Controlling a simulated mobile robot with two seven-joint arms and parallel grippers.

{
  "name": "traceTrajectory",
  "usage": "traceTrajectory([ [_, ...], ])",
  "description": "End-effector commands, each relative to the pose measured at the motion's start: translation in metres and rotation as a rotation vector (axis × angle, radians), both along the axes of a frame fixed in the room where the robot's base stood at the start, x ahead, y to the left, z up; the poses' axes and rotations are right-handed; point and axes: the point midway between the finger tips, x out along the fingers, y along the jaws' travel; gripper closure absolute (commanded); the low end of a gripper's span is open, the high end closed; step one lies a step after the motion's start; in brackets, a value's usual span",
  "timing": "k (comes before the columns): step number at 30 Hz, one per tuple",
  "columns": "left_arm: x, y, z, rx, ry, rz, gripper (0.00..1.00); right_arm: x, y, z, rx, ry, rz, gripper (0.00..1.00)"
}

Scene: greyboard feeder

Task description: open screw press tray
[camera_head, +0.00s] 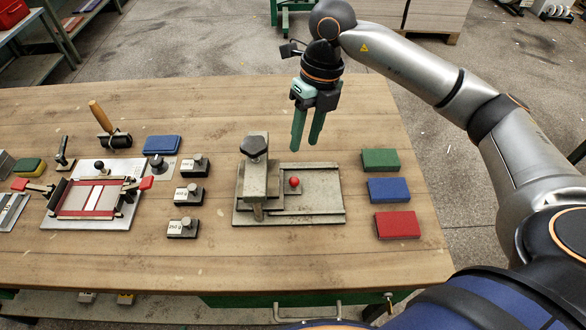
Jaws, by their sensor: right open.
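The screw press (255,170) stands on the wooden table right of centre, with a dark knob on top of its screw column. Its grey tray (318,190) lies on the base to the right of the column and carries a small red ball-shaped knob (294,181). My right gripper (307,146) hangs above the far side of the press, fingers pointing down. Its two green fingers are apart and nothing shows between them. It does not appear to touch the press or the tray. My left gripper is not in view.
Green (380,160), blue (388,189) and red (397,224) blocks lie right of the press. Several weights (190,194) stand to its left. A red-handled frame fixture (95,195) and a wooden-handled roller (112,137) are farther left. The table's far middle is clear.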

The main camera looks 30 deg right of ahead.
Motion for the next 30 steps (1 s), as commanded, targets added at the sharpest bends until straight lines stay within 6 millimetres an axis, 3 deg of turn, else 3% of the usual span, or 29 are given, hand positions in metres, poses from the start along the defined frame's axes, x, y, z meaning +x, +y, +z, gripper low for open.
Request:
traceTrajectory([
  [9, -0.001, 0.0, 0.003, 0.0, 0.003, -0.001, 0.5, -0.004, 0.014, -0.065, 0.004, 0.006, 0.005, 0.59],
  [15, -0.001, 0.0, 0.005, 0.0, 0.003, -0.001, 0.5, -0.004, 0.02, -0.094, 0.006, 0.003, 0.004, 0.59],
  [21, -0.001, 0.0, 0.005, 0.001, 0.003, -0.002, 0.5, -0.004, 0.022, -0.106, 0.006, 0.001, 0.004, 0.59],
  [29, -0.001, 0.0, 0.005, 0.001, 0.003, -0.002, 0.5, -0.003, 0.022, -0.106, 0.006, 0.0, 0.004, 0.59],
  [30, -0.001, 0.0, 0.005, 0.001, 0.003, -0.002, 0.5, -0.004, 0.022, -0.106, 0.006, 0.0, 0.004, 0.63],
])
